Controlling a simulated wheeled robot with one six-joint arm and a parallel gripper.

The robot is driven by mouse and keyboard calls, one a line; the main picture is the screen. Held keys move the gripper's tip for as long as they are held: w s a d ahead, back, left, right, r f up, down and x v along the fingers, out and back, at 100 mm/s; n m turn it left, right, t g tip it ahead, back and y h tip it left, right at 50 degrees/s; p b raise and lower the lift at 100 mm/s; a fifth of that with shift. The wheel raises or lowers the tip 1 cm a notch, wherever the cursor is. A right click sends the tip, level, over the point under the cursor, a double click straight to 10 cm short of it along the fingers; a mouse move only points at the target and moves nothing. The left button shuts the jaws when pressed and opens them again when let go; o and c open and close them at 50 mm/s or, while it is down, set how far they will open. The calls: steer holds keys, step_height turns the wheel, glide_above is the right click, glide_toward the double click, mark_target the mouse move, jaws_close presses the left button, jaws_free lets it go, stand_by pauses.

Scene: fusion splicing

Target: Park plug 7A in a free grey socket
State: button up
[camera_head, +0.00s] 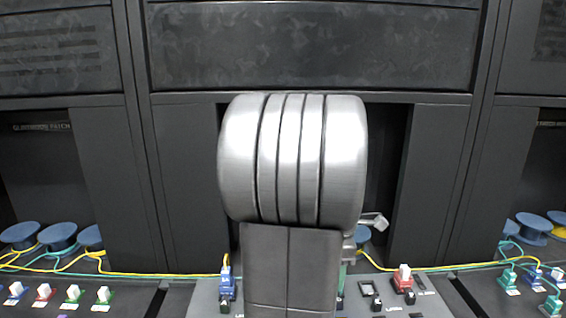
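My own arm fills the middle of the view and hides the centre of the panel. A small light-grey part of my gripper (373,221) sticks out to the right of it; the fingertips are hidden, so I cannot see whether it is open or holds anything. On the grey panel (203,297), a blue plug (227,284) with a yellow cable stands left of my arm. A red plug (403,280) with a white top and yellow cable stands at right. Dark sockets (370,297) show beside it. The labels are too small to read, so I cannot tell which plug is 7A.
Side panels carry more plugs: white-topped blue, red and green ones at left (73,295), green and blue ones at right (510,277). Blue spools (57,236) and yellow and teal cables lie behind. Dark cabinet walls (310,45) close off the back.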

jaws_close()
steer(key=shift+r, duration=0.15)
steer(key=shift+r+p, duration=2.8)
steer(key=shift+r, duration=0.1)
